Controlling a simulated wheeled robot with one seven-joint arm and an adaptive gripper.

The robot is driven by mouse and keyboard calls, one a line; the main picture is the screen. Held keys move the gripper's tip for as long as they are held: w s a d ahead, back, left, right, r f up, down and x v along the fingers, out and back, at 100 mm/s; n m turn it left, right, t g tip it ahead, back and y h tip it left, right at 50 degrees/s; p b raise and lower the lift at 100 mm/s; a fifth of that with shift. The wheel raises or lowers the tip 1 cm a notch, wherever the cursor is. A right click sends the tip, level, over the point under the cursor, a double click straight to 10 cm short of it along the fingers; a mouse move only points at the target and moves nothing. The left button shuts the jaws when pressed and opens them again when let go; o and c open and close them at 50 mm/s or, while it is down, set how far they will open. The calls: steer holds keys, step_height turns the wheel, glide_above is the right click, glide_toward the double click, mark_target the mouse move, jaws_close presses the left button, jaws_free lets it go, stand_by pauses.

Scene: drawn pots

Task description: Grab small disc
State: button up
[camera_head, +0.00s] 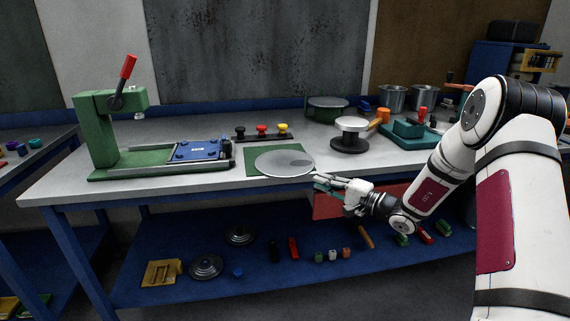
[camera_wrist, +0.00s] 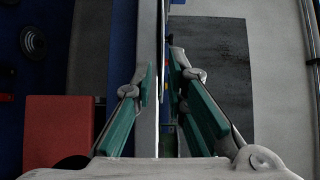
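The small disc (camera_head: 284,164) is a flat, round, light grey plate. It appears nearly level over the green mat (camera_head: 251,154) near the table's front edge. My gripper (camera_head: 322,179) comes from the right and reaches the disc's near right rim. In the wrist view the disc shows edge-on as a thin upright line (camera_wrist: 161,30) between my gripper's two teal-padded fingers (camera_wrist: 161,75). The fingers are close together with the disc's edge between them; the contact itself is hard to see.
A green press (camera_head: 98,130) with a red handle and a blue plate (camera_head: 198,151) stand to the left. Coloured buttons (camera_head: 262,132) lie behind. A round stand (camera_head: 351,128) and a teal tray (camera_head: 410,139) are to the right. A red box (camera_head: 328,207) hangs below the tabletop.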

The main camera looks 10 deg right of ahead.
mark_target(302, 175)
steer(key=shift+a+x, duration=0.2)
steer(key=shift+x, duration=2.6)
steer(key=shift+s+r, duration=0.1)
steer(key=shift+s, duration=0.1)
jaws_close()
steer(key=shift+r, duration=0.45)
steer(key=s+d+r, duration=0.4)
steer(key=s+d, duration=0.6)
steer(key=s, duration=0.2)
steer(key=shift+d+p, duration=0.25)
steer(key=shift+p, duration=0.2)
